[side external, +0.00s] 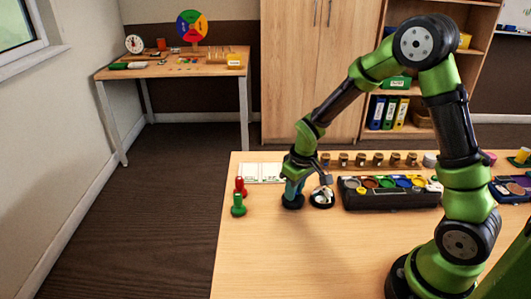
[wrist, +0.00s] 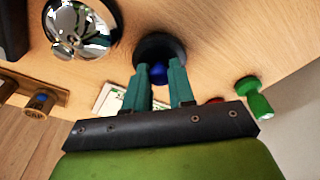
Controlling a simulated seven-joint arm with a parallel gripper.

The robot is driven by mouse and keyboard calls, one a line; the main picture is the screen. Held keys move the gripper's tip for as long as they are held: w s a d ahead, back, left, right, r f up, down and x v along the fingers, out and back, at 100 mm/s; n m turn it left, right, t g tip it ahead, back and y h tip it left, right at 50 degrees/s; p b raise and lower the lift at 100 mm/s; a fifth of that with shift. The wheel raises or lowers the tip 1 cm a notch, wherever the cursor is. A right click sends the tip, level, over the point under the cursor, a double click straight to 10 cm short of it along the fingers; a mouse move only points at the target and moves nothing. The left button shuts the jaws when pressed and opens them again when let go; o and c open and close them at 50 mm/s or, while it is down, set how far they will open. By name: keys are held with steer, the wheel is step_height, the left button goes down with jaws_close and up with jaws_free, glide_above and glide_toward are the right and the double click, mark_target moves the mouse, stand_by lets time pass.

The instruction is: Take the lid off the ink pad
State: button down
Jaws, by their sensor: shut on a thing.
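The ink pad (side external: 293,203) is a round black piece on the table under my gripper. In the wrist view the round black ink pad (wrist: 150,42) has a blue knob (wrist: 158,74) on top, which looks like the lid's handle. My gripper (side external: 293,188) points down over it. In the wrist view my gripper (wrist: 160,67) has its two teal fingers on either side of the blue knob, shut on it. The seam between lid and pad is hidden, so I cannot tell whether the lid is raised.
A shiny silver round thing (side external: 322,196) stands close to the right. Red (side external: 240,185) and green (side external: 238,206) pegs stand left. A black paint tray (side external: 390,204) lies farther right, with a row of stamps (side external: 376,160) behind. The front table area is clear.

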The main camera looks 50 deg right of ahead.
steer(key=shift+s+f, duration=0.2)
steer(key=shift+f, duration=0.05)
step_height(320, 180, up, 9)
steer(key=shift+w+a+r, duration=0.1)
steer(key=shift+w, duration=0.05)
steer(key=s+a+f, duration=0.1)
steer(key=s, duration=0.2)
steer(key=s+a+f, duration=0.2)
steer(key=s, duration=0.2)
steer(key=s+a+f, duration=0.1)
steer(key=s+f, duration=0.1)
steer(key=s, duration=0.2)
steer(key=shift+a, duration=0.15)
glide_above(266, 201)
steer(key=shift+s+f, duration=0.45)
steer(key=shift+f, duration=0.25)
steer(key=shift+w+f, duration=0.15)
steer(key=shift+f, duration=1.6)
